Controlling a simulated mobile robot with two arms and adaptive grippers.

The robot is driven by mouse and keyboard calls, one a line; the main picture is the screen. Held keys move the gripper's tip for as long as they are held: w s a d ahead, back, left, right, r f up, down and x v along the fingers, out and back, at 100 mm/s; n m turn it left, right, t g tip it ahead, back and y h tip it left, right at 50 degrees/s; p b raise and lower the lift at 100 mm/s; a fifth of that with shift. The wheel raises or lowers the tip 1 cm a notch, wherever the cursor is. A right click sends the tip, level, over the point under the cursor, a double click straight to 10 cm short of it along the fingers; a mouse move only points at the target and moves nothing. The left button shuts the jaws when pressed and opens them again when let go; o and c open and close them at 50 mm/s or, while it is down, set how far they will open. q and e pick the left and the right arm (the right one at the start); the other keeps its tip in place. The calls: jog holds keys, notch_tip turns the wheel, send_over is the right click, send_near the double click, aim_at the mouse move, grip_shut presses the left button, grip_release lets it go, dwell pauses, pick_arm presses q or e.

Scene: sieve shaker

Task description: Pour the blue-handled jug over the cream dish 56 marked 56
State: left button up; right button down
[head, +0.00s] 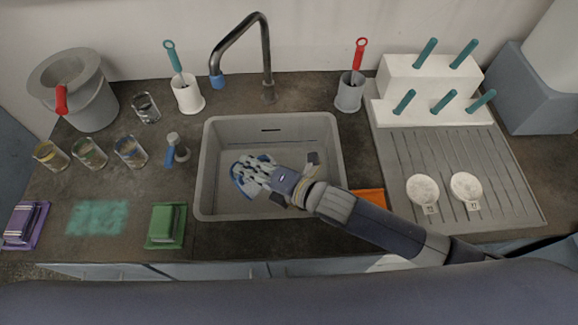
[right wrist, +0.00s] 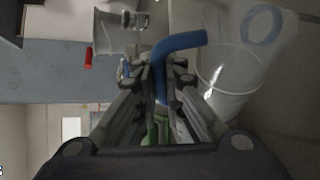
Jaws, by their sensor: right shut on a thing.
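My right gripper (head: 262,172) is over the sink and shut on the blue handle (right wrist: 180,45) of a clear jug (right wrist: 228,88). In the head view, the gripper mostly hides the jug; part of its blue edge (head: 240,184) shows at the fingertips. I cannot tell what is in the jug. Two round pale dishes, a left one (head: 422,188) and a right one (head: 466,186), stand on the grey drainboard, each with a small tag at its front. The tag numbers are too small to read, so I cannot tell which is 56. My left gripper is not in view.
The grey sink (head: 209,150) lies under my right gripper, with a tap (head: 267,60) behind it. A white rack (head: 430,88) with teal handles stands behind the drainboard (head: 515,190). An orange cloth (head: 372,196) lies right of the sink.

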aim_at(264, 156)
jog(key=shift+w+d+r+m+y, duration=0.15)
jog(key=shift+w+d+r+m, duration=0.15)
jog(key=shift+d, duration=0.15)
jog(key=shift+w+d+r+m+y, duration=0.2)
jog(key=shift+w+d, duration=0.1)
jog(key=shift+d, duration=0.15)
jog(key=shift+w+d+r, duration=0.15)
jog(key=shift+w+d, duration=0.15)
jog(key=shift+d, duration=0.1)
jog(key=shift+y, duration=0.25)
jog(key=shift+w+d+r+m+b, duration=0.25)
jog(key=shift+d+m+b, duration=0.1)
jog(key=shift+m+b, duration=0.15)
